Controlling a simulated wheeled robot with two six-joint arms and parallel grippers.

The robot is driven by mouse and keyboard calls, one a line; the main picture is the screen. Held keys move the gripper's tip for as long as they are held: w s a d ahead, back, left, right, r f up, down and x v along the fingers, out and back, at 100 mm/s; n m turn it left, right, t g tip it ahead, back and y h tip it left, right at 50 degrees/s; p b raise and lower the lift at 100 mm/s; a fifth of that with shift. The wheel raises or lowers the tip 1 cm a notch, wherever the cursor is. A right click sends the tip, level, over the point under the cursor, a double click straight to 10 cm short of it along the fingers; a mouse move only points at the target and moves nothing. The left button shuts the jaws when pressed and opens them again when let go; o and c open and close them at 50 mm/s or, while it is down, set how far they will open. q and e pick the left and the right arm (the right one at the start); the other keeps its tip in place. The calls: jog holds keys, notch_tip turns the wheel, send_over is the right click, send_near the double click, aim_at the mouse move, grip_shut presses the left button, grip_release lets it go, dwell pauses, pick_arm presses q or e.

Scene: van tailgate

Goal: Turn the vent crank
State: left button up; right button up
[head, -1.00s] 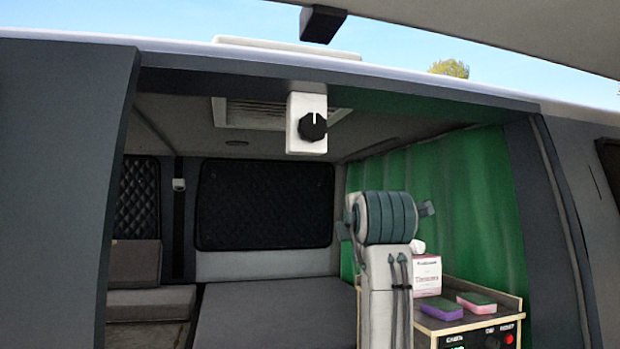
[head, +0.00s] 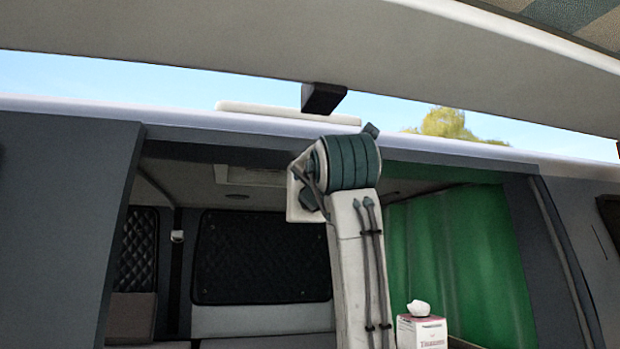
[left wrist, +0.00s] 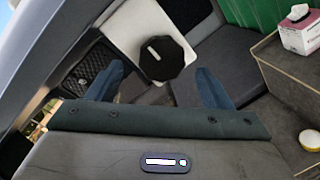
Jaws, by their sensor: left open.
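The vent crank is a black faceted knob (left wrist: 166,58) with a white pointer line, on a white plate (left wrist: 122,30). In the left wrist view, my left gripper (left wrist: 160,70) is open, with one blue finger on each side of the knob's lower part. The fingertips look apart from the knob; I cannot tell the depth gap. In the head view, one of my arms covers most of the white plate (head: 295,208), and only part of the knob (head: 308,198) shows beside it. My right gripper is not in view.
The van's roof edge (head: 180,105) and a black latch block (head: 322,98) are just above the crank. The raised tailgate (head: 240,55) hangs overhead. A tissue box (head: 422,330) stands at lower right by the green curtain (head: 460,250). The opening's left part is free.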

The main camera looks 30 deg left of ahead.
pick_arm(q)
jog(key=p+x, duration=0.1)
jog(key=x, duration=0.2)
jog(key=shift+w+a, duration=0.15)
jog(key=shift+w, duration=0.1)
jog(key=c, duration=1)
